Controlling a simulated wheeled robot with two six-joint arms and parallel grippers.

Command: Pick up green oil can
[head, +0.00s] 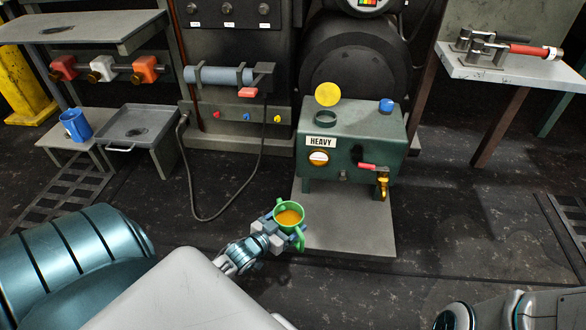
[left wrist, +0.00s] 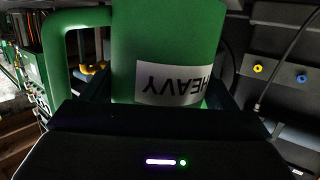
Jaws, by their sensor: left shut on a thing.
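The green oil can (head: 289,214) is an open-topped green vessel with orange-yellow liquid inside, seen from above in the head view. My left gripper (head: 275,232) is shut on the can and holds it in front of the green tank's base plate. In the left wrist view the can (left wrist: 165,45) fills the upper middle. It has a green handle at its left and a white label reading HEAVY, which appears upside down. My right gripper is not in view; only part of my right arm shows at the bottom right.
A green tank (head: 340,170) labelled HEAVY stands on a grey plate (head: 345,235), with a yellow lid and brass tap. A blue mug (head: 75,125) and grey tray (head: 138,125) are at the left. A bench (head: 510,72) with red-handled tools is at the right.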

